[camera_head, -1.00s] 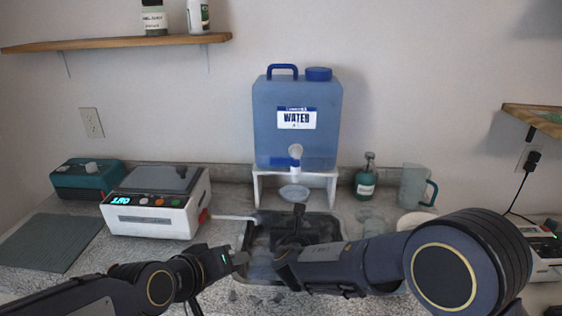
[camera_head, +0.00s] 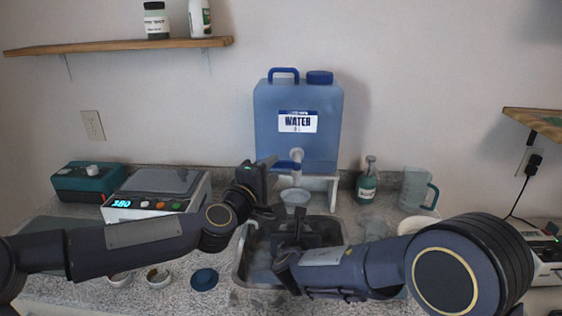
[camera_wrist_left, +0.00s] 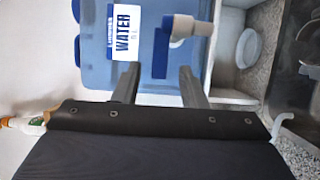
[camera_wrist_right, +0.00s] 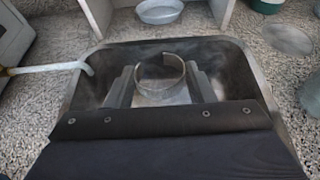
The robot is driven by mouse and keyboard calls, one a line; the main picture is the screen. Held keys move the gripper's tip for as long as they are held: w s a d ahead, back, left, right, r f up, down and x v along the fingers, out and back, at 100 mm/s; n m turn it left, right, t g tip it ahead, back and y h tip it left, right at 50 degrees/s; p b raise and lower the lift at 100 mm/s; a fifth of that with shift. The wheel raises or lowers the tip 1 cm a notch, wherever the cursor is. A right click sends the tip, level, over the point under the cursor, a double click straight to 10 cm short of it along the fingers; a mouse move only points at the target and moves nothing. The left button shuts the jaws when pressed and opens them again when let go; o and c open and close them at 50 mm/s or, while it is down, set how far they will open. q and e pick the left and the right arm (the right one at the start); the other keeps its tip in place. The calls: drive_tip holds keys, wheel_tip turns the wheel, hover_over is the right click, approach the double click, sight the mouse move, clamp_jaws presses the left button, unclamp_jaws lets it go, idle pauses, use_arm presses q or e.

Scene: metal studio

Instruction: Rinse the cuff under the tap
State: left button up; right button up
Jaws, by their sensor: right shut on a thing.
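The blue water container (camera_head: 297,115) stands on a white stand. Its pale tap (camera_head: 297,156) with a blue lever (camera_wrist_left: 161,52) is at the lower front. My left gripper (camera_head: 277,187) is raised beside the tap. In the left wrist view its fingers (camera_wrist_left: 156,82) are apart, with the lever seen between and beyond them; contact cannot be told. My right gripper (camera_head: 296,236) is low over the dark basin (camera_head: 239,272). In the right wrist view its fingers (camera_wrist_right: 161,88) are shut on the ring-shaped metallic cuff (camera_wrist_right: 160,88). The head view hides the cuff. I see no clear water stream.
A shallow bowl (camera_head: 295,197) sits under the tap. Small dishes (camera_head: 157,278) and a blue round item (camera_head: 204,279) lie front left. A soap bottle (camera_head: 367,182) and pitcher (camera_head: 415,188) stand right.

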sight(277, 165)
use_arm(q)
drive_tip(key=x, duration=0.5)
drive_tip(key=shift+w+d, duration=0.15)
drive_tip(key=shift+w, duration=0.2)
clamp_jaws()
